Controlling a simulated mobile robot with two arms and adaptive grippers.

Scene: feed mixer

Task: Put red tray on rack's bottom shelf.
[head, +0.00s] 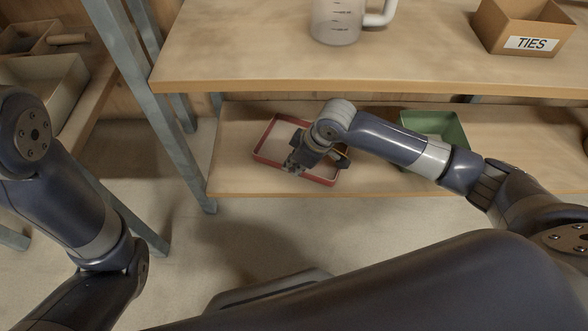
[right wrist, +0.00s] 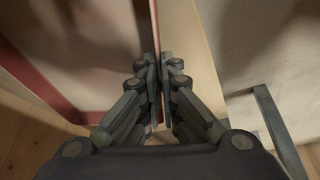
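The red tray (head: 272,140), with a red rim and pale inside, lies on the rack's bottom shelf (head: 230,165) near its left end. The tray looks flat on the board, close to the front edge. My right gripper (head: 293,166) is over its front rim and hides part of it. In the right wrist view, the fingers (right wrist: 159,80) are closed together on the wall of the tray (right wrist: 95,55), one on each side. My left arm comes down at the left; its gripper is out of the picture.
A green tray (head: 436,124) stands on the bottom shelf to the right, partly behind my right arm. The upper shelf (head: 250,45) overhangs, with a clear jug (head: 337,25) and a TIES box (head: 520,25). A metal post (head: 168,115) stands at the left.

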